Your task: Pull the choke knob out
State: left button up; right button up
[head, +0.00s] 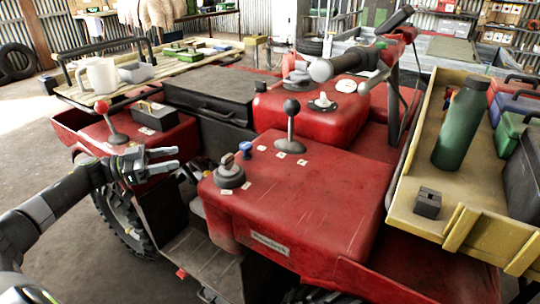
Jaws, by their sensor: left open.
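A small blue knob (245,149) stands on the front left of the red quad body (310,195); it looks like the choke knob, but its label is too small to read. It sits close behind a wide dark grey cap (230,175). My left gripper (178,158) is open and empty. It is to the left of the blue knob, apart from it, with its fingers pointing right.
A black-balled lever (291,108) rises right of the knob, and a red-balled lever (102,107) stands behind my left gripper. The handlebar (335,66) is behind. A wooden rack (467,216) with a green bottle (461,122) is at right.

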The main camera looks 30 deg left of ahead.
aim_at(246, 149)
pick_arm(q)
jog(key=shift+m+g+h, duration=0.5)
jog(key=shift+g, duration=0.1)
jog(key=x, duration=1.2)
jog(key=r+x, duration=0.1)
jog(key=x, duration=0.6)
jog(key=shift+s+d+r, duration=0.15)
jog(key=shift+d, duration=0.15)
grip_shut()
